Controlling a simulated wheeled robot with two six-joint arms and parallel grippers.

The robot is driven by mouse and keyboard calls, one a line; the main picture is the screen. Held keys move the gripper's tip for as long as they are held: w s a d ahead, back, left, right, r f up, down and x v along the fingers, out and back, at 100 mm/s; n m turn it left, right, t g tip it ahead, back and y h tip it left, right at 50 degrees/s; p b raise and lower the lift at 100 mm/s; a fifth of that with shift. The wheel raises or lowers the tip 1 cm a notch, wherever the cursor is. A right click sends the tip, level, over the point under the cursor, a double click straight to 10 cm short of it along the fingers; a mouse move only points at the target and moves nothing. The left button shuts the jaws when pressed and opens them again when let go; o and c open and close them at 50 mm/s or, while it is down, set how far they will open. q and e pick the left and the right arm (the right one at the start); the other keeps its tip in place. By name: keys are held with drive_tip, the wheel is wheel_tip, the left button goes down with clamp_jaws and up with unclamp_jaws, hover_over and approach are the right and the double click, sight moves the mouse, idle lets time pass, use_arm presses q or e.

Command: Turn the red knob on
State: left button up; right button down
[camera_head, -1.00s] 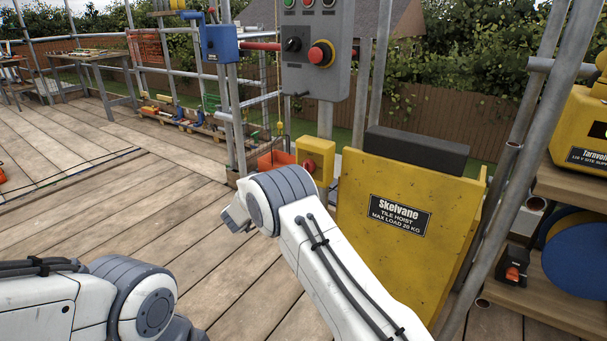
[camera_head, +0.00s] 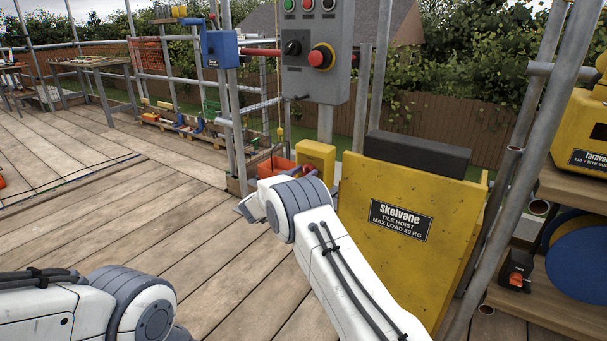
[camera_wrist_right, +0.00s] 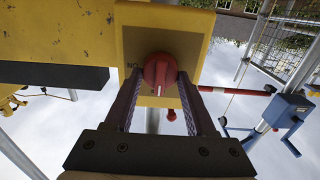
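The red knob (camera_wrist_right: 159,70) sits on the face of a yellow box (camera_wrist_right: 165,25) in the right wrist view, with a pale pointer mark and lettering beside it. My right gripper (camera_wrist_right: 160,78) has one finger on each side of the knob, its tips very close to the knob's sides. Whether both fingers press on it is too fine to tell. In the head view the yellow box (camera_head: 316,155) stands left of the tile hoist, and my right wrist covers the knob. My left arm shows at lower left; its gripper is out of view.
The yellow tile hoist (camera_head: 400,255) stands right of the yellow box. A grey control panel (camera_head: 300,75) with a red button and black switch hangs above. A scaffold pole (camera_head: 520,160) and shelf stand at right. The wooden deck (camera_head: 120,215) at left is mostly clear.

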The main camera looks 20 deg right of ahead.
drive_tip(key=shift+m, duration=0.4)
drive_tip(key=m, duration=0.3)
drive_tip(key=shift+s+m+b, duration=0.1)
drive_tip(key=shift+m+b, duration=0.2)
drive_tip(key=shift+m, duration=0.1)
drive_tip(key=m+b, duration=0.1)
drive_tip(key=m, duration=0.3)
drive_tip(key=shift+d+f+b, duration=0.1)
drive_tip(key=shift+f+b, duration=0.05)
drive_tip(key=shift+b, duration=0.25)
drive_tip(key=shift+s+f+m+b, duration=0.1)
drive_tip(key=shift+m+b, duration=2.85)
drive_tip(key=shift+m, duration=1.75)
drive_tip(key=shift+c, duration=1.2)
unclamp_jaws()
